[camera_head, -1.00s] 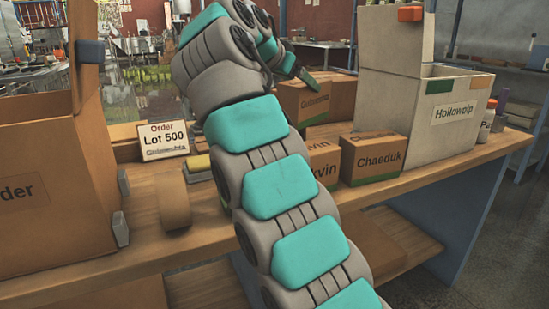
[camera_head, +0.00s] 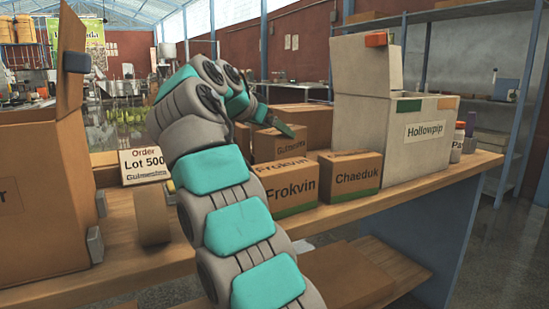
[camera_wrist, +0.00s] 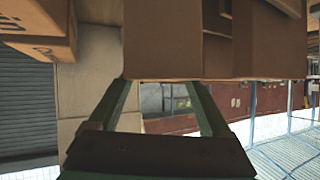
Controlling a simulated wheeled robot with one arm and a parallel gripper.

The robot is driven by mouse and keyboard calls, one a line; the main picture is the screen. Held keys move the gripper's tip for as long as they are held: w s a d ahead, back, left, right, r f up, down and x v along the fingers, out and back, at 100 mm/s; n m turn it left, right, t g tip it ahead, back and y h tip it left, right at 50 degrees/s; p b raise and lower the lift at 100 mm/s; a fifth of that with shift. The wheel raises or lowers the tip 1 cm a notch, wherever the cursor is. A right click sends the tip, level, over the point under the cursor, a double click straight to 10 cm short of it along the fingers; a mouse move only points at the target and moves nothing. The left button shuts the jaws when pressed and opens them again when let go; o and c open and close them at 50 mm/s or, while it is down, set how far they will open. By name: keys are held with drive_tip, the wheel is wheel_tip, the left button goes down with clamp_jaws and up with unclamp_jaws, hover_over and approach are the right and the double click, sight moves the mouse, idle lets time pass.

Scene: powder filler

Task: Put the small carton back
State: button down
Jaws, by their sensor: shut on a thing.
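The small carton (camera_head: 279,145), brown and labelled Gulmenta, stands or hangs upright behind the Frokvin carton; its base is hidden. My gripper (camera_head: 284,128) reaches its top from the left and is shut on it. In the wrist view my gripper (camera_wrist: 158,88) shows two green fingers, with brown carton faces (camera_wrist: 165,40) at their tips. I cannot tell from these frames whether the carton touches the bench. An order sign (camera_head: 145,165) reading Lot 500 and Gulmenta stands at left on the bench.
The Frokvin carton (camera_head: 288,183) and Chaeduk carton (camera_head: 350,180) stand in front. A larger brown carton (camera_head: 310,118) is behind. The open Hollowpip box (camera_head: 405,150) stands right, the open Order box (camera_head: 40,205) left.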

sight(274, 143)
drive_tip(key=shift+f+b, duration=1.5)
drive_tip(key=shift+f, duration=0.45)
drive_tip(key=shift+f, duration=0.15)
unclamp_jaws()
drive_tip(key=shift+s+a+r, duration=0.1)
drive_tip(key=shift+s+r, duration=0.15)
drive_tip(key=shift+r, duration=0.1)
drive_tip(key=p+v, duration=0.3)
drive_tip(key=v, duration=0.8)
drive_tip(key=shift+s+a, duration=0.1)
drive_tip(key=shift+s, duration=0.1)
